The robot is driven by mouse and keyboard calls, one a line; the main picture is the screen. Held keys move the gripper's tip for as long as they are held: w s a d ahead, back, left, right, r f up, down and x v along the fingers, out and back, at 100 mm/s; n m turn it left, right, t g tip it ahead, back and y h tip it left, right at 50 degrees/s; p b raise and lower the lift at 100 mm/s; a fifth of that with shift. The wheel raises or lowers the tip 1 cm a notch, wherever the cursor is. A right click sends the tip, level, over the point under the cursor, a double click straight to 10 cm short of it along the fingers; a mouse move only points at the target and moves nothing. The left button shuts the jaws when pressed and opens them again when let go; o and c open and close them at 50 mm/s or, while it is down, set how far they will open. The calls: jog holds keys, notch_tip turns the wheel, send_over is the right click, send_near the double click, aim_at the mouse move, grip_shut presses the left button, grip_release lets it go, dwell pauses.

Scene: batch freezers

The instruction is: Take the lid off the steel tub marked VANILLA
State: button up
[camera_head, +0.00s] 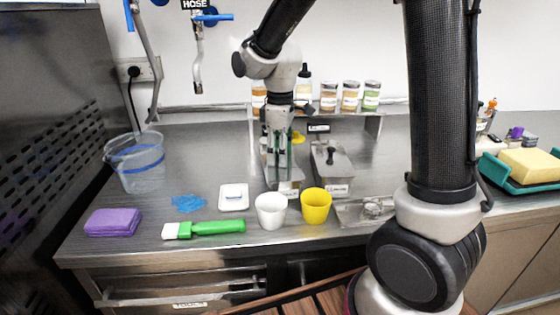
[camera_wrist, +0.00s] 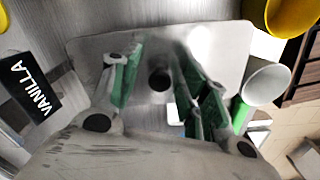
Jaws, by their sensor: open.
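The black card reading VANILLA (camera_wrist: 30,86) shows at the left of the wrist view, beyond the far end of a steel lid (camera_wrist: 225,48). The lid has a round black knob (camera_wrist: 158,78). In the head view this left steel tub (camera_head: 287,188) stands under my gripper (camera_head: 281,160), its top mostly hidden by the fingers. My gripper, also in the wrist view (camera_wrist: 158,88), is open, with green-padded fingers on either side of the knob. I cannot tell whether they touch it. A second lidded steel tub (camera_head: 333,170) with a black knob stands to the right.
A white cup (camera_head: 270,210) and a yellow cup (camera_head: 316,206) stand in front of the tubs. A green brush (camera_head: 215,228), white dish (camera_head: 233,197) and clear bucket (camera_head: 138,165) are to the left. Jars (camera_head: 350,97) stand on a shelf behind.

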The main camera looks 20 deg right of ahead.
grip_shut()
